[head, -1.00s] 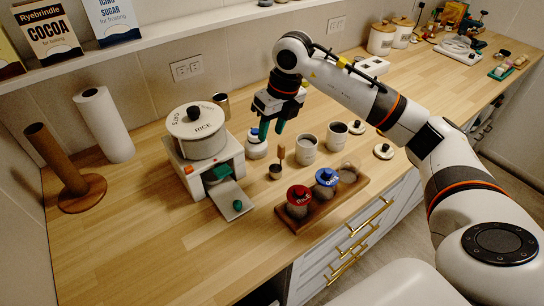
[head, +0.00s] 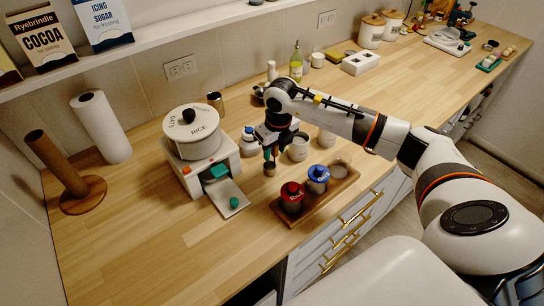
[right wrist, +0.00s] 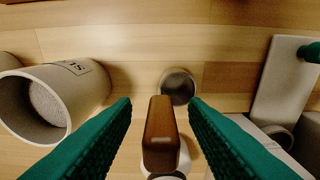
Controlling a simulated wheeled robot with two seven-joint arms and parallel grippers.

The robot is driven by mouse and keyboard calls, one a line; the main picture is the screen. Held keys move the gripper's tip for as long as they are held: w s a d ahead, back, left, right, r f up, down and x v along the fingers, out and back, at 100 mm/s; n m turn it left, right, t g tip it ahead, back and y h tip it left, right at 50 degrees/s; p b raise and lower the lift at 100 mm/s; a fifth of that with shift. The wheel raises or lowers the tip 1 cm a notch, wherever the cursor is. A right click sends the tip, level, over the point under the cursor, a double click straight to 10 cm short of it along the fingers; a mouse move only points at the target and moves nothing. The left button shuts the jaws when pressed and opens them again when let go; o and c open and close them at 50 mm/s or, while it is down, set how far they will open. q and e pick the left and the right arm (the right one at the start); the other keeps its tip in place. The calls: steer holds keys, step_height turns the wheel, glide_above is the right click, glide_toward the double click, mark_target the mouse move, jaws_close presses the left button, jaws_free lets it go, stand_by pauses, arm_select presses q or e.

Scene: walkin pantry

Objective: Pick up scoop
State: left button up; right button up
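The scoop has a small metal cup and an upright brown wooden handle. In the head view its cup (head: 270,169) stands on the wooden counter, left of the canister beside it, and my right gripper (head: 270,152) hides most of the handle. In the right wrist view the handle (right wrist: 161,133) rises between the green fingers of my right gripper (right wrist: 160,118), and the cup (right wrist: 178,84) shows beyond it. The fingers are open, with a gap on each side of the handle. My left gripper is not in view.
A white dispenser (head: 192,140) with a tray stands at left. A wooden tray (head: 330,193) holds red-lidded (head: 291,198) and blue-lidded (head: 317,180) jars in front. A grey canister (head: 299,150) stands close on the right, and a small blue-topped bottle (head: 249,142) behind. Counter at front left is clear.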

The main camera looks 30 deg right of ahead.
steer(key=shift+w+f, duration=0.1)
steer(key=shift+f, duration=0.4)
jaws_close()
